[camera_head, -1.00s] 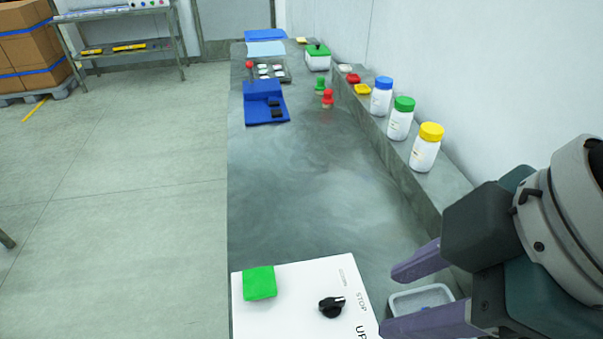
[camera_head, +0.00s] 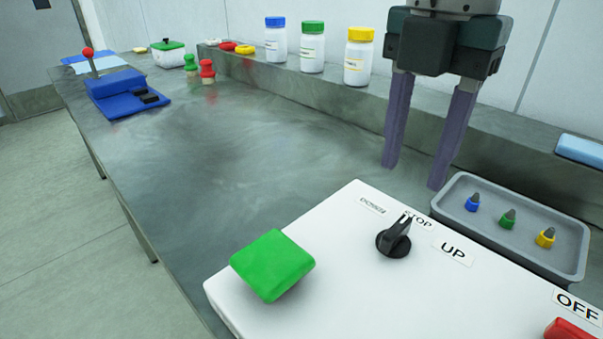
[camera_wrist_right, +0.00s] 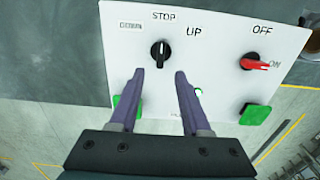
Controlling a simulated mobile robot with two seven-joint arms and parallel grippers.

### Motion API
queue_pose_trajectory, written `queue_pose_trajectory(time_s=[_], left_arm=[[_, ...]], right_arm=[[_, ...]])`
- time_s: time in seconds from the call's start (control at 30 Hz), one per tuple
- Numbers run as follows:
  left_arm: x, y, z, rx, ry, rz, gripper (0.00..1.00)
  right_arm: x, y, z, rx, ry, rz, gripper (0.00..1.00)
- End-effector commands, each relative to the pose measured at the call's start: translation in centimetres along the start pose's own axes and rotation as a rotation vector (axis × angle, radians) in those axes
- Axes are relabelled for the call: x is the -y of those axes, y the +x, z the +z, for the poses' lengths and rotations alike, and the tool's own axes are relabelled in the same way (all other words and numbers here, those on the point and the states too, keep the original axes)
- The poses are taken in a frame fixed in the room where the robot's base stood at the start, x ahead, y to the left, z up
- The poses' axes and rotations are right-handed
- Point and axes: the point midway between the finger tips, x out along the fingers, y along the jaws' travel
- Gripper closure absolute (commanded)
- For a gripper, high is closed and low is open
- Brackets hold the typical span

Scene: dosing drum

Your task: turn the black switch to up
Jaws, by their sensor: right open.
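The black switch (camera_head: 395,238) is a round knob with a raised grip, on the white panel (camera_head: 330,290). Its pointer faces the STOP label; the UP label (camera_head: 456,252) is to its right. In the right wrist view the black switch (camera_wrist_right: 160,54) appears just past the fingertips, between their lines, with its white mark toward STOP. My right gripper (camera_head: 413,176) is open and empty, fingers pointing down, in the air behind the switch in the head view. Its fingers also show in the right wrist view (camera_wrist_right: 160,73), apart from the switch. My left gripper is not in view.
A green pad (camera_head: 272,265) and a red switch (camera_head: 570,329) sit on the panel. A grey tray (camera_head: 480,247) with small colored-collar pieces lies beside it. Bottles, including a yellow-capped one (camera_head: 358,58), stand on the rear ledge. The bench middle is clear.

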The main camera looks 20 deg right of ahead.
Motion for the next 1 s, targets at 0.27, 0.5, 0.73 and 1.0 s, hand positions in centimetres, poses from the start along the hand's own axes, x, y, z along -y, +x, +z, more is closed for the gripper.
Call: queue_pose_trajectory(time_s=[0.27,0.5,0.73,1.0], left_arm=[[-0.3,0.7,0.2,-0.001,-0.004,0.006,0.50],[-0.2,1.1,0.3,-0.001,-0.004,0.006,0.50],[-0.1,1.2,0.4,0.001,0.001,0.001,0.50],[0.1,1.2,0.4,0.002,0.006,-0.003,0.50]], right_arm=[[0.1,5.3,-0.1,0.000,0.002,-0.004,0.53],[0.1,8.4,-0.1,0.001,0.000,-0.001,0.53],[0.0,8.9,-0.1,0.002,0.000,0.000,0.53],[0.0,8.9,-0.1,0.002,0.000,0.001,0.69]])
